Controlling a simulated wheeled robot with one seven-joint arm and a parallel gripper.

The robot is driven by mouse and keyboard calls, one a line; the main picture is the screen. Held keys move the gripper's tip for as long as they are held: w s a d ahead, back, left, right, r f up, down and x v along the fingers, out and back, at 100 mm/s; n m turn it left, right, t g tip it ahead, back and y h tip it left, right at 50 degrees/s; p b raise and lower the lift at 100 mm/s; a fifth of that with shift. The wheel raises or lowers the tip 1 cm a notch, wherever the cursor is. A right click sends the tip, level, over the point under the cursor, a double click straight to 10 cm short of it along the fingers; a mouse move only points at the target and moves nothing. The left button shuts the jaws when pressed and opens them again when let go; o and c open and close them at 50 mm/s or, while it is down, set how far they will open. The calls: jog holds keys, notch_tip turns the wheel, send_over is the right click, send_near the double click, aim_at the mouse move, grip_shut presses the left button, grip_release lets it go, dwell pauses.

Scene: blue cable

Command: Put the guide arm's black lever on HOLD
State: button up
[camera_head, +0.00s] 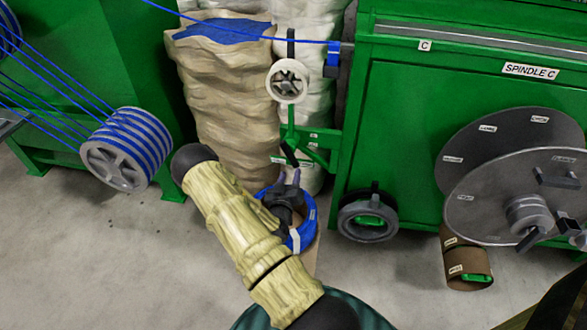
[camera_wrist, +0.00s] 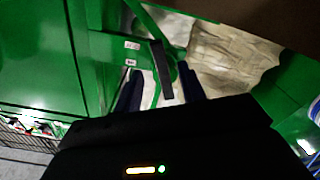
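The green guide arm (camera_head: 318,140) sticks out from the left side of the green machine, below a pale pulley wheel (camera_head: 288,80). Its black lever (camera_head: 289,152) hangs tilted at the pivot in the head view. In the wrist view the lever (camera_wrist: 162,70) stands close up, with two small white labels (camera_wrist: 131,53) to its left, too small to read. My gripper (camera_wrist: 162,88) is open, with one dark finger on each side of the lever. I cannot tell whether either finger touches it. In the head view my gripper (camera_head: 292,178) is just below the lever, partly hidden by my arm.
A blue cable coil (camera_head: 308,225) lies on the floor under my gripper. Wrapped sacks or bales (camera_head: 225,95) stand behind. A dark ring-shaped reel (camera_head: 367,218) and large grey spindle discs (camera_head: 520,195) are to the right. A blue-wound wheel (camera_head: 128,150) is left.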

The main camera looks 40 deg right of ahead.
aim_at(293, 163)
jog(key=shift+r, duration=0.1)
jog(key=b+x, duration=0.1)
jog(key=x, duration=0.6)
jog(key=shift+w+d+b, duration=0.15)
jog(key=shift+d+b, duration=0.05)
jog(key=shift+b, duration=0.15)
grip_shut()
